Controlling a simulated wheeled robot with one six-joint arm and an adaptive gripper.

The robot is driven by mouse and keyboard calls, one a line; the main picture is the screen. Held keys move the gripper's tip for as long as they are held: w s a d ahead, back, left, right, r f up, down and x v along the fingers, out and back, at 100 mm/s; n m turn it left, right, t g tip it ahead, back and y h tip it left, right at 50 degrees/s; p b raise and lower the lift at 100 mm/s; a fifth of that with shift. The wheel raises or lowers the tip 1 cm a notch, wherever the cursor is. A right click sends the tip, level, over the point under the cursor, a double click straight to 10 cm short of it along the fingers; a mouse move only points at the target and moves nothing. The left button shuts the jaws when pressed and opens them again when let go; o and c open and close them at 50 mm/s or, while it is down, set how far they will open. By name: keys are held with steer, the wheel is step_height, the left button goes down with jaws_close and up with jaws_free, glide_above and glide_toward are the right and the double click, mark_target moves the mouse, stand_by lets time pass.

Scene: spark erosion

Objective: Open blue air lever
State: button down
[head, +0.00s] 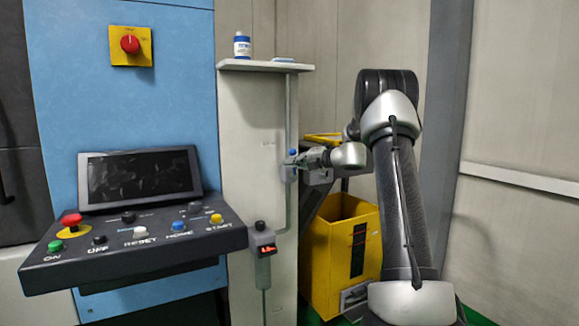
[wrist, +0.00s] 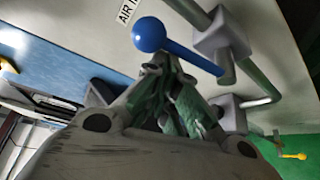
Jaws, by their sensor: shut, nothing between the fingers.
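The blue air lever (wrist: 190,54) shows in the wrist view as a blue rod with a round ball knob at its left end. Its rod runs down right to a grey valve body (wrist: 222,40) on a pipe. My gripper (wrist: 160,62) is shut and empty. Its fingertips are just below the knob, close beside the rod; I cannot tell whether they touch. In the head view the blue knob (head: 293,152) is a small spot on the pale column, and my gripper (head: 301,160) reaches it from the right, partly hiding the valve.
A control panel (head: 140,243) with several buttons juts out at the left. A shelf (head: 264,66) with a bottle (head: 242,46) is above the valve. A yellow bin (head: 322,245) stands below my arm. An AIR label (wrist: 127,12) is beside the knob.

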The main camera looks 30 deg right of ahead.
steer(key=shift+d+r, duration=0.15)
steer(key=shift+d, duration=0.25)
steer(key=shift+d+r, duration=0.1)
steer(key=shift+d, duration=0.05)
stand_by(0.4)
